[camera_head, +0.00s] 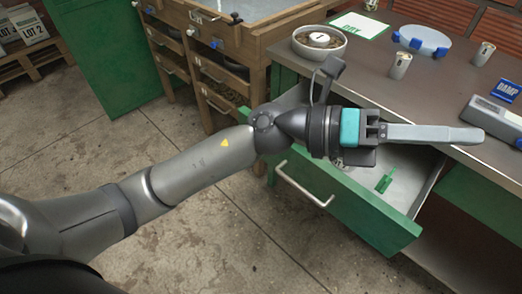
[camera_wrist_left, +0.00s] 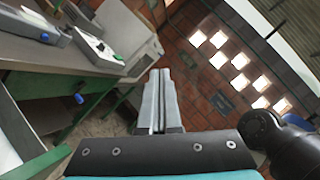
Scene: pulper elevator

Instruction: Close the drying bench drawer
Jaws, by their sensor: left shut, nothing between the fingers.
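The bench drawer (camera_head: 345,205) is pulled out from under the grey bench top, with its green front facing the lower left. A pale bar handle (camera_head: 303,185) runs across that front. Inside the open drawer lies a small green item (camera_head: 384,183). My left gripper (camera_head: 480,135) is shut and empty; its arm crosses above the drawer and hides part of its inside. The fingers point right, over the bench top's front edge. In the left wrist view, the two grey fingers (camera_wrist_left: 160,75) lie side by side. My right gripper is not in view.
On the bench top (camera_head: 365,82) stand a bowl (camera_head: 320,42), metal cups (camera_head: 401,65), a round scale-like dish (camera_head: 425,40) and a grey device (camera_head: 497,118). A wooden unit with several drawers (camera_head: 205,80) stands at the left. The concrete floor (camera_head: 190,225) before the drawer is clear.

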